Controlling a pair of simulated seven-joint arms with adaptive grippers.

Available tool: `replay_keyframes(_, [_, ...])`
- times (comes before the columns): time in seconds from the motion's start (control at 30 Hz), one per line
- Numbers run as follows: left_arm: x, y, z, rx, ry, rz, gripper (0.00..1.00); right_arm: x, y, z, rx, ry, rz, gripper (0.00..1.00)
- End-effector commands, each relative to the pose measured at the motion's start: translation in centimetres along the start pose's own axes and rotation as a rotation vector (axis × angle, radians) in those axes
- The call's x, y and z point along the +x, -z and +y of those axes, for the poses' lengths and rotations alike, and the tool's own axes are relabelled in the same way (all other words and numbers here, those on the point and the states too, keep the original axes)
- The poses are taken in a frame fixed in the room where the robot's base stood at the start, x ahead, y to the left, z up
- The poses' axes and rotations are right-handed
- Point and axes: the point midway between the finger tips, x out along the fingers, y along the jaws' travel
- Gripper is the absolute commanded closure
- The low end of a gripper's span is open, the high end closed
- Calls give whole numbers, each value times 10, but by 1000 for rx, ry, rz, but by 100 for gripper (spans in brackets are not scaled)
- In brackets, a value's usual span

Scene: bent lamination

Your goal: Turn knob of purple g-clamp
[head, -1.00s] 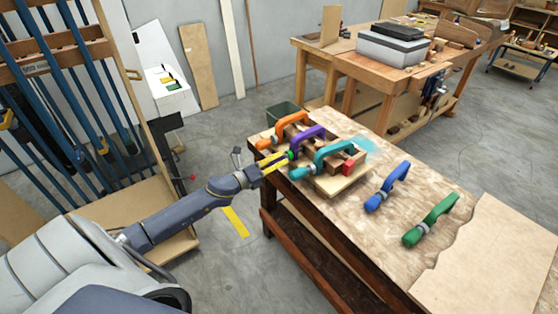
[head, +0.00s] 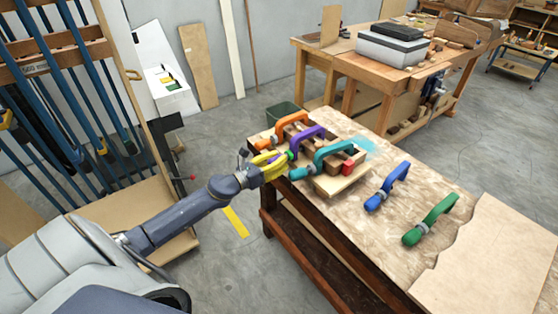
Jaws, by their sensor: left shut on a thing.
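The purple g-clamp (head: 308,133) is on the wooden lamination block on the workbench, between an orange clamp (head: 291,119) and a teal clamp (head: 332,151). Its knob end points left toward my arm, and a bright green part (head: 290,155) shows there. My left gripper (head: 284,158), with yellow fingers, is at this knob end and shut on it. The fingers cover most of the knob. My right gripper is not in view.
A blue clamp (head: 387,187) and a green clamp (head: 431,219) lie loose to the right on the workbench (head: 350,232). A red block (head: 348,167) sits by the teal clamp. A dark green bin (head: 284,113) stands behind the bench.

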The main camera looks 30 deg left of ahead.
Motion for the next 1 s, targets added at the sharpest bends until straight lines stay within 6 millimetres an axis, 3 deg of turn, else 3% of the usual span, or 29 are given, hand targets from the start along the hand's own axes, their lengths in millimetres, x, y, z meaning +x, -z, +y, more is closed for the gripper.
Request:
replay_keyframes(0.5, [1, -6, 1, 21, -3, -9, 100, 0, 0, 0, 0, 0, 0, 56])
replay_keyframes(0.53, [1, -6, 1, 21, -3, -9, 74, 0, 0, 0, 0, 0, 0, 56])
replay_keyframes(0.7, [1, -4, 1, 19, -2, -6, 54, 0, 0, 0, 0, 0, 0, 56])
replay_keyframes(0.8, [1, -3, 1, 18, -1, -5, 44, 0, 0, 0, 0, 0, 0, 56])
replay_keyframes(1.0, [0, -2, 0, 17, -1, -3, 44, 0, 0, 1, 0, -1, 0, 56])
